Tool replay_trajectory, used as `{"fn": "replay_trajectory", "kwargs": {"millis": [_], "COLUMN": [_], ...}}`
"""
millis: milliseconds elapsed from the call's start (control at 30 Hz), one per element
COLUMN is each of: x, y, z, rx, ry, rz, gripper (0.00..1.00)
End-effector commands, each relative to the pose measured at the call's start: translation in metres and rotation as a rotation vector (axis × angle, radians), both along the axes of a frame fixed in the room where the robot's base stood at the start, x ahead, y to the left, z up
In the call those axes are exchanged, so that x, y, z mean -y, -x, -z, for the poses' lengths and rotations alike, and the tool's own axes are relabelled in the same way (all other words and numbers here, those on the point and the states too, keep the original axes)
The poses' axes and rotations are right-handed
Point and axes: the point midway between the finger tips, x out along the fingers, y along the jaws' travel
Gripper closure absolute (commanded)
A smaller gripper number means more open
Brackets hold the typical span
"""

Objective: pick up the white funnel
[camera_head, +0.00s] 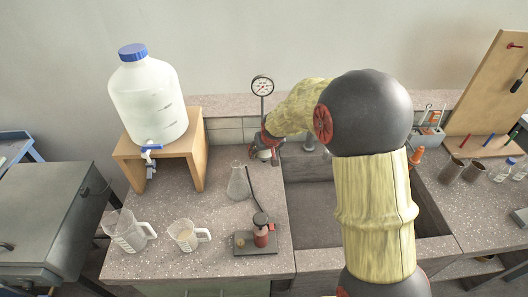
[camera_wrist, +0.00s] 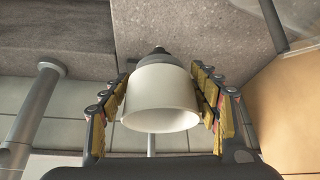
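The white funnel (camera_wrist: 160,98) is in the middle of the wrist view, a wide white cup with its mouth toward the camera and a dark grey narrow end (camera_wrist: 160,54) beyond. My gripper (camera_wrist: 161,74) has one finger along each side of it, and both fingertips appear to touch its wall. In the head view my gripper (camera_head: 268,141) is at the back of the bench, left of the sink. A small pale part of the funnel (camera_head: 265,155) shows under it. Whether the funnel is clear of the bench cannot be told.
A pressure gauge (camera_head: 262,87) stands behind my gripper. A glass flask (camera_head: 238,182) is nearby on the bench, with a small stand (camera_head: 257,240) in front. A large bottle (camera_head: 148,98) sits on a wooden stand (camera_head: 196,160) at left. The sink (camera_head: 313,215) is right.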

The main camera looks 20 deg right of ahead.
Motion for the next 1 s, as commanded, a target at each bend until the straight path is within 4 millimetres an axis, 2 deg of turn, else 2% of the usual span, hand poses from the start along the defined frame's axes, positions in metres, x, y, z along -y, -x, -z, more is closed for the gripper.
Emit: {"fn": "replay_trajectory", "kwargs": {"millis": [567, 833, 1000], "x": [0.0, 0.0, 0.0], "y": [0.0, 0.0, -0.001], "z": [0.0, -0.005, -0.031], "rx": [0.0, 0.001, 0.004], "ry": [0.0, 0.0, 0.0], "rz": [0.0, 0.0, 0.0], "gripper": [0.73, 0.73, 0.73]}}
